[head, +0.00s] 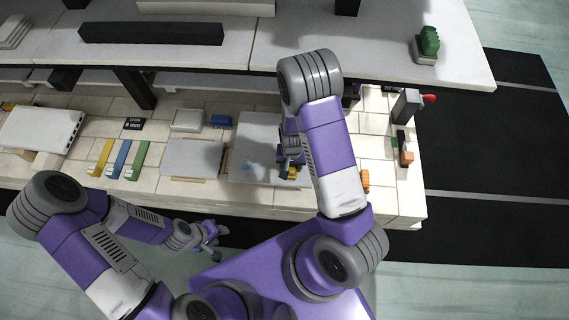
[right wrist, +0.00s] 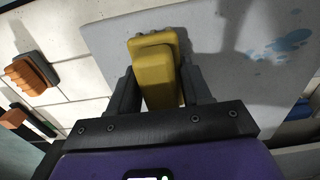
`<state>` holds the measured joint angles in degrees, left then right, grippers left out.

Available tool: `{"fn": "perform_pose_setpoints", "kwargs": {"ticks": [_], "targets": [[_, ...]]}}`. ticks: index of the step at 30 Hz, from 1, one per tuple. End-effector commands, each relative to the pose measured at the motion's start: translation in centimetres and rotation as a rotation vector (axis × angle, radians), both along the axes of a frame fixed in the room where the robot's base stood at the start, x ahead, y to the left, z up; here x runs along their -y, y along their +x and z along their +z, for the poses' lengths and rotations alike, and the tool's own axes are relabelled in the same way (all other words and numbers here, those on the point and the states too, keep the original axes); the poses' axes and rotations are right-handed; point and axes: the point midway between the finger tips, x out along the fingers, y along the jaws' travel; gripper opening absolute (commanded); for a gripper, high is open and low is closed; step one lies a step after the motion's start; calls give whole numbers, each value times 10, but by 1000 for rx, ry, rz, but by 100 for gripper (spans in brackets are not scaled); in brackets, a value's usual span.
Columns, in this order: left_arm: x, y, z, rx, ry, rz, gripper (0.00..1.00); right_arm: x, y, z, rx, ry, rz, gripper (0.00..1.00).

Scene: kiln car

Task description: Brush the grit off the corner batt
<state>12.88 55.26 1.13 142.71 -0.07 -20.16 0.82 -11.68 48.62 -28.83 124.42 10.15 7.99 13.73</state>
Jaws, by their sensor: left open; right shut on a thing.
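A grey batt (head: 262,128) lies flat on the pale tiled deck under my right arm. It fills much of the right wrist view (right wrist: 220,30), with pale blue patches and small flecks (right wrist: 285,46) on its top. My right gripper (right wrist: 158,88) is shut on a yellow block-handled tool (right wrist: 158,62), which is over the batt. The tool's underside is hidden, so I cannot tell whether it touches. The yellow tool also shows in the head view (head: 291,172). My left gripper (head: 213,238) is open and empty, in front of the deck's near edge.
Another grey slab (head: 192,157) lies left of the batt. Yellow, blue and green bars (head: 120,158) lie further left. An orange ribbed block (right wrist: 30,74) sits to the right in the head view. A raised shelf (head: 360,45) spans the back.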

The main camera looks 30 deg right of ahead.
Motion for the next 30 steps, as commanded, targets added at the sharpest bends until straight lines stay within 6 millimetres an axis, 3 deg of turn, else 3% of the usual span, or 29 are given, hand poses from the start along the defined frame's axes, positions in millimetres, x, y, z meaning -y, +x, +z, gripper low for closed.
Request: {"fn": "perform_pose_setpoints", "kwargs": {"ticks": [16, 30], "targets": [[0, 0, -1, 0, 0, 0, 43, 10, -7, 0, -1, -1, -1, 24], [0, 0, -6, 0, 0, 0, 43, 44, -27, -1, -1, -1, -3, 24]]}}
